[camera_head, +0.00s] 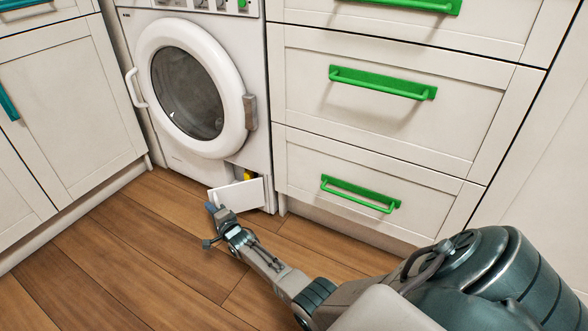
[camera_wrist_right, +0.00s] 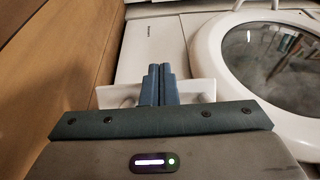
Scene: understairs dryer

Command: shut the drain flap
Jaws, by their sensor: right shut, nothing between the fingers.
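The drain flap (camera_head: 240,194) is a small white panel low at the right of the white dryer (camera_head: 146,70). It stands open, tilted out from the front, with a dark recess and something yellow (camera_head: 247,175) behind it. My right gripper (camera_head: 211,207) is shut and empty at the flap's left end, in front of its outer face. I cannot tell whether it touches. In the right wrist view the shut fingers (camera_wrist_right: 157,72) point at the white flap (camera_wrist_right: 198,91) and cover its middle. My left gripper is not in view.
The round dryer door (camera_head: 143,62) is closed above the flap. White drawers with green handles (camera_head: 360,194) stand to the right, and a white cabinet (camera_head: 70,90) stands to the left. The wooden floor (camera_head: 120,250) in front is clear.

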